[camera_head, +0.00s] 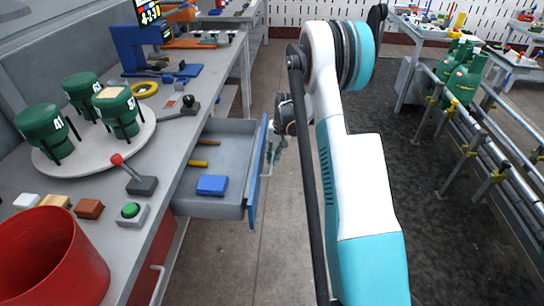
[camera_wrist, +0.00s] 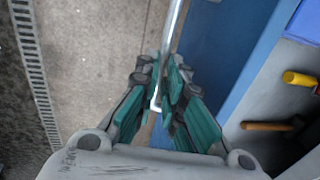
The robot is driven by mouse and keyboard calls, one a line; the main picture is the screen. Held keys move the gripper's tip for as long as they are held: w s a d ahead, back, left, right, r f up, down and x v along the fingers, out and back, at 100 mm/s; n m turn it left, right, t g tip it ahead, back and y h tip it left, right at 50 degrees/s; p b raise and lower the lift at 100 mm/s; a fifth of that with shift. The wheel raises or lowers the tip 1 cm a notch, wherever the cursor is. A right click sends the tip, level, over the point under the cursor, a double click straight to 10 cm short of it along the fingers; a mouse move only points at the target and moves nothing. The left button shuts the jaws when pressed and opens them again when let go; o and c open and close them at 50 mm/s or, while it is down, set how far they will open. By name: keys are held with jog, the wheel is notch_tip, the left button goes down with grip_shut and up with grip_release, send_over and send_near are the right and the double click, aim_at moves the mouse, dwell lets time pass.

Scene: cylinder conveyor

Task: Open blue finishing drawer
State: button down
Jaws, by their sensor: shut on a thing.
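The blue-fronted drawer (camera_head: 258,176) is pulled out of the grey workbench in the head view. Its interior shows a blue box and tools. The blue front also shows in the wrist view (camera_wrist: 228,70). A metal bar handle (camera_wrist: 174,30) runs along the outside of the front. My gripper (camera_wrist: 163,75) is shut on the handle, with its green-padded fingers on either side of the bar. In the head view my gripper (camera_head: 274,150) is small beside the drawer front and partly hidden by my arm.
A blue box (camera_head: 212,185) lies in the drawer. The bench carries a red bin (camera_head: 52,262), a lever (camera_head: 136,178), a green button (camera_head: 130,210) and a round plate with green caps (camera_head: 95,140). A conveyor with green cylinders (camera_head: 462,80) stands at right. Floor between is clear.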

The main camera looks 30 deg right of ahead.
jog(key=c, duration=1.7)
grip_release()
jog(key=r, duration=0.4)
jog(key=s+d+r, duration=0.1)
jog(key=r, duration=0.6)
jog(key=shift+s+d+r, duration=0.2)
jog(key=shift+d+r, duration=0.15)
jog(key=shift+r, duration=0.05)
